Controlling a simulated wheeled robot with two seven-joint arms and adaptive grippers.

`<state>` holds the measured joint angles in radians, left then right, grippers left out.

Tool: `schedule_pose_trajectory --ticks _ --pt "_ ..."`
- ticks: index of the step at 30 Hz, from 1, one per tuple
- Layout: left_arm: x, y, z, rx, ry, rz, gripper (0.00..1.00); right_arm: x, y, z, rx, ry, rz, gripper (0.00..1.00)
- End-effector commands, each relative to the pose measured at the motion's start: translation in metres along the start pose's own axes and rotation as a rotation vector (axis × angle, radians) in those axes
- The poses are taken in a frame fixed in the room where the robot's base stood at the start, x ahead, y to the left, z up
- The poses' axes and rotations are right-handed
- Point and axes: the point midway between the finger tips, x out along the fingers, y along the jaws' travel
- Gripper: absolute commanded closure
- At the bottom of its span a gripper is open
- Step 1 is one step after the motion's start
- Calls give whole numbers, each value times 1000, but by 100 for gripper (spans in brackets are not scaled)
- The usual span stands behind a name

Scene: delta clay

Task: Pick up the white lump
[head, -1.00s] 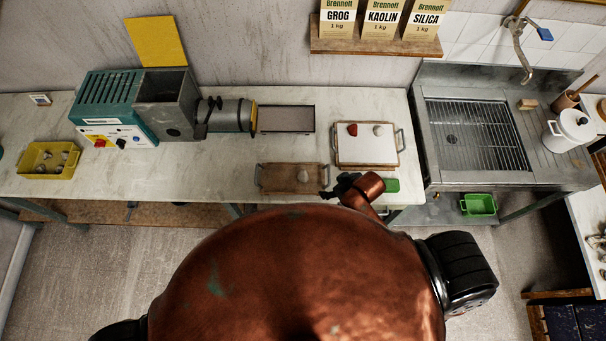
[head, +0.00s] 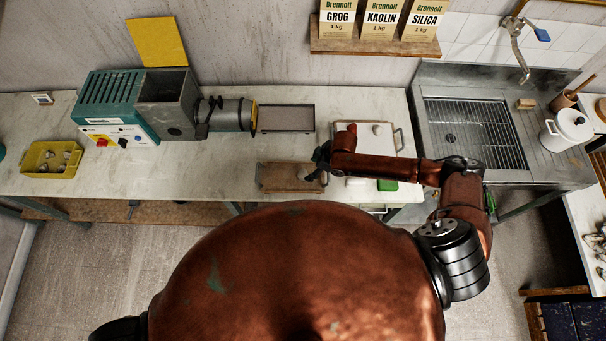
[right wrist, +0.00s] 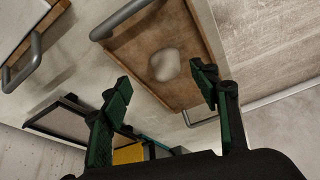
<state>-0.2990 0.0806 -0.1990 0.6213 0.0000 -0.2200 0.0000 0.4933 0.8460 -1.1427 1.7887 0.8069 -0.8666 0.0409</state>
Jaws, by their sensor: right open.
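A pale, off-white lump (right wrist: 165,65) lies on a brown wooden tray (right wrist: 150,45) in the right wrist view. The tray also shows on the bench in the head view (head: 278,178). My right gripper (head: 316,166) is over the right end of this tray. In the right wrist view its two green fingers (right wrist: 160,80) are spread, with the lump seen between and beyond their tips. Contact is not visible. A second pale lump (head: 376,129) lies on the white tray (head: 385,143) behind my right arm. My left gripper is not in view.
A red lump (head: 352,128) is on the white tray, partly beside my arm. A green item (head: 388,185) lies at the bench's front edge. A machine (head: 150,105) and a yellow bin (head: 52,159) stand left. The sink (head: 475,130) is right.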

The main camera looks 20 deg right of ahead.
Motion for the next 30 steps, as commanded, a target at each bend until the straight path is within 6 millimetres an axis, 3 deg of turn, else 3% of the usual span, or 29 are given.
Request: schedule_pose_trajectory --ticks 15,23,30 --pt "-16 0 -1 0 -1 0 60 59 -9 -3 -1 0 0 44" --pt "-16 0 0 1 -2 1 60 61 -9 -2 -1 0 1 44" --pt "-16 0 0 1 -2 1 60 61 -9 -2 -1 0 1 60"
